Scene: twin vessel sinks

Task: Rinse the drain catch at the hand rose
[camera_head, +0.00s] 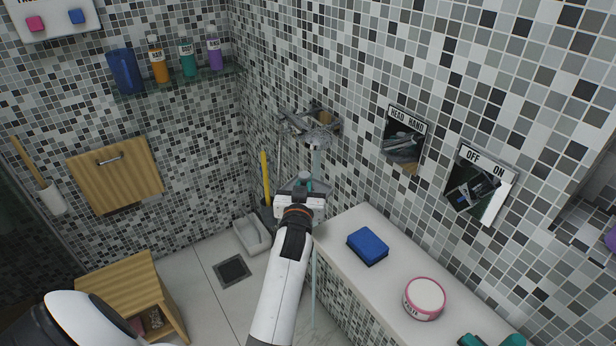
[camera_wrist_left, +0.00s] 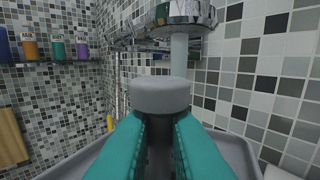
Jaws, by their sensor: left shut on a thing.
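My left gripper (camera_head: 305,190) is shut on the grey knob of the drain catch. The catch shows as a grey, wide-rimmed piece (camera_head: 321,187), and in the left wrist view its round knob (camera_wrist_left: 160,95) stands between my teal fingers. The chrome hand rose (camera_head: 321,139) is on the tiled wall above; it also shows in the left wrist view (camera_wrist_left: 184,14). A pale water stream (camera_wrist_left: 179,50) falls from the rose, passing behind the knob in the wrist view. The catch's inside is mostly hidden. My right gripper (camera_head: 492,340) barely shows, with two teal fingertips apart.
A white ledge (camera_head: 345,228) carries a blue sponge (camera_head: 368,246) and a pink-rimmed tub (camera_head: 424,298). HEAD/HAND (camera_head: 403,139) and OFF/ON (camera_head: 480,184) lever plates are on the right wall. A dark floor drain (camera_head: 232,270) and wooden stool (camera_head: 125,292) are at left.

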